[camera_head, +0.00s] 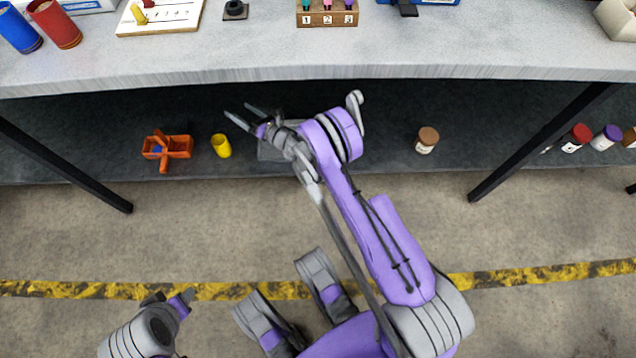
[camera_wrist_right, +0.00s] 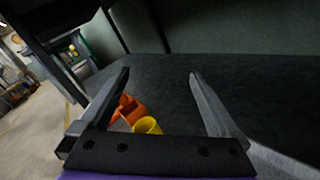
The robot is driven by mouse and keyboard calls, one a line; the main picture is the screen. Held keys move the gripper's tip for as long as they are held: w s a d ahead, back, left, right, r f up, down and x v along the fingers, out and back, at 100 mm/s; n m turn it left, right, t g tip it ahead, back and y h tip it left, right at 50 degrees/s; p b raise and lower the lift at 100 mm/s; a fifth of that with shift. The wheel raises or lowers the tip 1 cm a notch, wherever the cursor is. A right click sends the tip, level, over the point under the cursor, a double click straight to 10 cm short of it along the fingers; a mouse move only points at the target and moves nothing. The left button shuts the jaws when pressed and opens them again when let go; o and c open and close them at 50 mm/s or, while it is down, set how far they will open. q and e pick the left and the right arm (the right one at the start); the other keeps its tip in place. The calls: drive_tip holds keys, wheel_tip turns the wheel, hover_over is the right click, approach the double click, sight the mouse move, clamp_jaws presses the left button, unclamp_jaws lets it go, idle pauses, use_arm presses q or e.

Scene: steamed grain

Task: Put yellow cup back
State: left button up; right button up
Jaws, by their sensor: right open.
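The yellow cup (camera_head: 221,146) stands on the dark lower shelf under the grey table, right of an orange basket. My right gripper (camera_head: 247,114) is open and empty, just right of the cup and a little farther back. In the right wrist view the yellow cup (camera_wrist_right: 147,126) shows low between the open fingers (camera_wrist_right: 160,85), partly hidden by the gripper's base. My left gripper (camera_head: 186,300) is low at the left, over the floor, away from the shelf; its fingers are too unclear to tell.
The orange basket (camera_head: 178,147) with a blue thing in it is left of the cup. A jar (camera_head: 427,140) stands farther right on the shelf. Black table legs (camera_head: 70,165) flank the shelf.

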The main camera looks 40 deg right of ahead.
drive_tip(key=d+r+m+h, duration=0.4)
drive_tip(key=r+m+h, duration=0.1)
drive_tip(key=r+m, duration=0.6)
drive_tip(key=s+d+r+m+g+h, duration=0.1)
drive_tip(key=s+r+m+g+h, duration=0.25)
drive_tip(key=s+r+m, duration=0.65)
drive_tip(key=s+a+f+m+g+y, duration=0.1)
drive_tip(key=s+a+m+g, duration=0.1)
drive_tip(key=s, duration=0.9)
drive_tip(key=s+a+f+m+g+y, duration=0.1)
drive_tip(key=s+m+g, duration=0.3)
drive_tip(key=s, duration=0.8)
drive_tip(key=s+a+f+m+g+y, duration=0.1)
drive_tip(key=s+a+f+m+g, duration=0.2)
drive_tip(key=s+m, duration=0.3)
drive_tip(key=s+a, duration=0.1)
drive_tip(key=s, duration=0.4)
drive_tip(key=shift+s+f+m, duration=0.15)
drive_tip(key=shift+m, duration=0.25)
use_arm(q)
drive_tip(key=shift+r, duration=0.1)
use_arm(e)
drive_tip(key=shift+d+g, duration=0.1)
drive_tip(key=shift+g, duration=0.15)
